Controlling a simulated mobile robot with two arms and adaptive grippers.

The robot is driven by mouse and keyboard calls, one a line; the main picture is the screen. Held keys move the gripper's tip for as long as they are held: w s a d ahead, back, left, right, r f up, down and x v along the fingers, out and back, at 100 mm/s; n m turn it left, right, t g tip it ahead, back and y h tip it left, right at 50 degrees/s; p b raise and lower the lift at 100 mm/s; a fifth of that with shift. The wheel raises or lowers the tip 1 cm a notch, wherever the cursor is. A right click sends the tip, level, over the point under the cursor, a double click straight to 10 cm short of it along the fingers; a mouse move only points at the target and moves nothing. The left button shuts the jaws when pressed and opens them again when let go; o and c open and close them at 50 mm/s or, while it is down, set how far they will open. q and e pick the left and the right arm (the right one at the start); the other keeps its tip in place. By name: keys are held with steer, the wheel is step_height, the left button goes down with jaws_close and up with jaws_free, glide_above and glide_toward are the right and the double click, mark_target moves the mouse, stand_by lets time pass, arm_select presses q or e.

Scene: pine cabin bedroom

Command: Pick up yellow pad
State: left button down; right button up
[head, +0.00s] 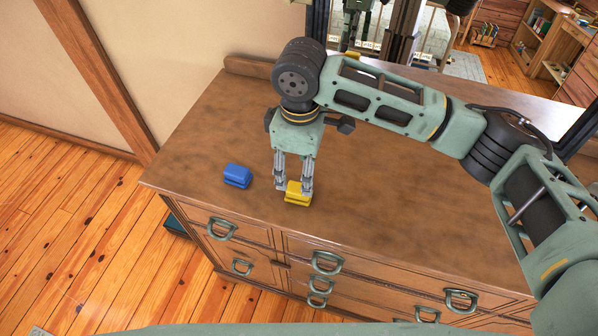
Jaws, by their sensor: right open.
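A small yellow pad (297,199) lies on top of the wooden dresser, near its front edge. My right gripper (293,191) points down at it, with its two fingers on the left and right of the pad's upper part. The fingers are open. They partly hide the pad, and I cannot tell whether they touch it. My left gripper is not in view.
A blue pad (237,176) lies on the dresser (400,215) to the left of the gripper. A mirror (450,50) stands along the dresser's back. The dresser top to the right is clear. Wooden floor (80,220) shows at left.

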mark_target(296, 187)
steer(key=shift+f, duration=0.4)
steer(key=shift+s+a+f+p, duration=0.1)
steer(key=shift+s+f+p, duration=0.25)
steer(key=shift+f, duration=0.2)
steer(key=shift+s+f+p, duration=0.25)
steer(key=shift+f+p, duration=0.15)
steer(key=shift+f, duration=0.15)
steer(key=f, duration=0.2)
steer(key=f+p, duration=0.1)
steer(key=f, duration=0.1)
steer(key=shift+w+a, duration=0.25)
steer(key=shift+w, duration=0.1)
steer(key=shift+f, duration=0.2)
steer(key=shift+s, duration=0.1)
steer(key=shift+c, duration=0.4)
steer(key=c, duration=1.1)
